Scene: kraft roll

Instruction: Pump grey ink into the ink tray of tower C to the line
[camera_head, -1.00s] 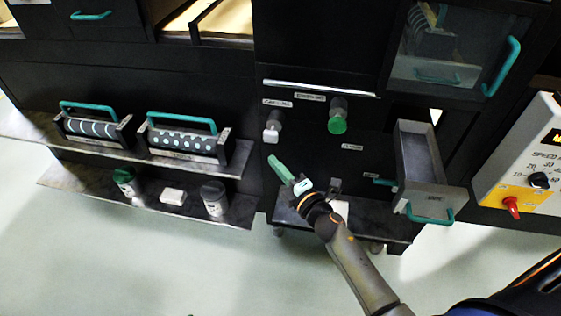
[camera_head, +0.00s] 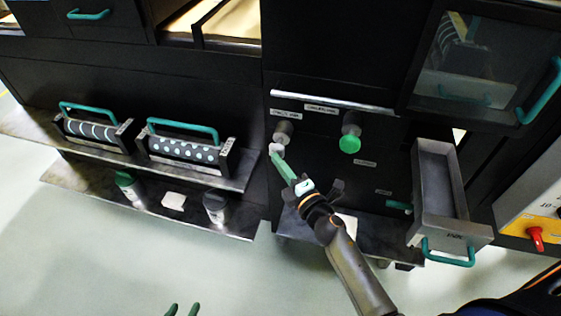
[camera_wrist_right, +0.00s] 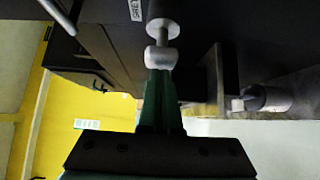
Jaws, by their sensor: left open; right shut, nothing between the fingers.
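The grey pump knob (camera_head: 276,148) sticks out of the dark front of the machine. In the right wrist view, the pale knob (camera_wrist_right: 161,57) is on a short rod under a label reading GREY. My right gripper (camera_head: 276,158) is shut with empty green fingers, its tips (camera_wrist_right: 160,75) right at the knob's front; I cannot tell whether they touch. The ink tray (camera_head: 422,185) is a grey open-topped drawer, pulled out, with a teal handle; its line and any ink are not discernible. My left gripper (camera_head: 183,310) is open; only its green fingertips show at the bottom edge.
A green pump knob (camera_head: 350,144) sits right of the grey one. Two handled rollers (camera_head: 90,130) (camera_head: 183,147) lie on a shelf at left, with a green-lidded jar (camera_head: 127,184) and a grey-lidded jar (camera_head: 215,206) below. A control panel with a red switch (camera_head: 535,238) is at right.

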